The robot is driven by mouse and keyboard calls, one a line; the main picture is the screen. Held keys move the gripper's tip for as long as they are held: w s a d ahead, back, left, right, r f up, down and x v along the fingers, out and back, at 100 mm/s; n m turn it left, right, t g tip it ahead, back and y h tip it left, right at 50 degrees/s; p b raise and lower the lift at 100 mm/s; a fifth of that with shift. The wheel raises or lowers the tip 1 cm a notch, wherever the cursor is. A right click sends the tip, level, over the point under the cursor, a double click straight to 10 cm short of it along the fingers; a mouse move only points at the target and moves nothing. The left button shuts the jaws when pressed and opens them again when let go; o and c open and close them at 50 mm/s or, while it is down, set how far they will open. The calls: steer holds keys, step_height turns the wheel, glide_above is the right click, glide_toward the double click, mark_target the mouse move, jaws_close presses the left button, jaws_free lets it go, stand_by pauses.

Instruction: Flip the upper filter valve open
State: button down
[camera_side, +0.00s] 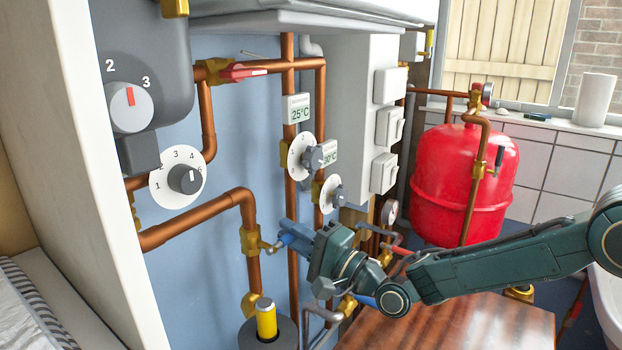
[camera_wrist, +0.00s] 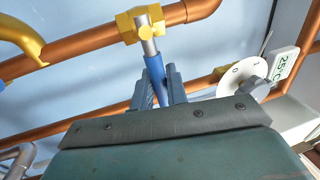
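The upper filter valve is a brass body (camera_side: 250,240) on a vertical copper pipe, left of my gripper in the side view. In the wrist view its brass body (camera_wrist: 140,24) is at the top centre. A metal stem runs from it to a blue handle (camera_wrist: 154,66). The handle points away from the pipe towards my gripper. My gripper (camera_side: 289,236) has its fingers on both sides of the handle, close against it in the wrist view (camera_wrist: 160,88). The side view mostly hides the handle behind the fingers.
A yellow-topped filter (camera_side: 266,318) stands below the valve. Copper pipes (camera_side: 291,200) run close behind my gripper. Dials (camera_side: 302,157) sit above it. A red tank (camera_side: 462,185) stands at the back right, and a wooden surface (camera_side: 460,325) lies below my arm.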

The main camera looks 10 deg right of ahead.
mark_target(281, 239)
steer(key=shift+r+n, duration=0.15)
steer(key=shift+n, duration=0.25)
steer(key=n, duration=0.1)
steer(key=r+n, duration=0.1)
steer(key=n, duration=0.1)
steer(key=n+g, duration=0.1)
steer(key=shift+s+a+r+n+y, duration=0.1)
steer(key=shift+a+r+n+y, duration=0.05)
steer(key=shift+r+n+y, duration=0.2)
steer(key=n, duration=0.2)
steer(key=r+n+g, duration=0.1)
steer(key=n, duration=0.1)
steer(key=s+a+r+n, duration=0.1)
steer(key=n, duration=0.1)
steer(key=shift+s+r+g+y, duration=0.1)
steer(key=shift+g+y, duration=0.25)
steer(key=shift+g, duration=0.05)
steer(key=n, duration=0.2)
steer(key=s+a+r+n, duration=0.1)
steer(key=n, duration=0.1)
steer(key=shift+g, duration=0.4)
steer(key=shift+s+a+r+n+g, duration=0.15)
steer(key=shift+s+a+n, duration=0.25)
steer(key=shift+n, duration=0.85)
steer(key=shift+s+a+f+n+g, duration=0.15)
steer(key=shift+s+a+n, duration=0.25)
steer(key=shift+n, duration=0.8)
steer(key=shift+r, duration=0.1)
steer(key=c, duration=1.5)
jaws_free()
